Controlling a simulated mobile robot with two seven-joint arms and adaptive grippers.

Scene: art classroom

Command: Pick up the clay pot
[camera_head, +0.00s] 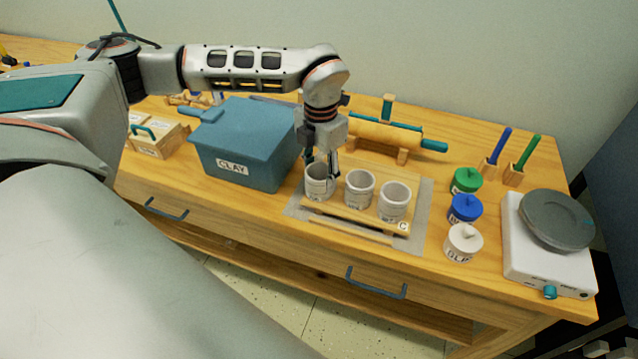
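Three small grey-white pots stand in a row in a wooden holder (345,212) near the table's front: a left pot (318,190), a middle pot (358,197) and a right pot (394,209). Each has small dark lettering, too small to read. My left gripper (324,168) points down at the left pot, with its fingers at the pot's rim. One finger shows at the pot's right side; the other is partly hidden, so I cannot tell whether they grip. A blue lidded bin (240,150) marked CLAY stands to the left. My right gripper is not in view.
Green (466,180), blue (464,208) and white (463,243) lidded jars stand right of the holder, before a scale (545,265). A rolling pin (385,132) lies behind the pots. A wooden box (157,141) is left of the bin.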

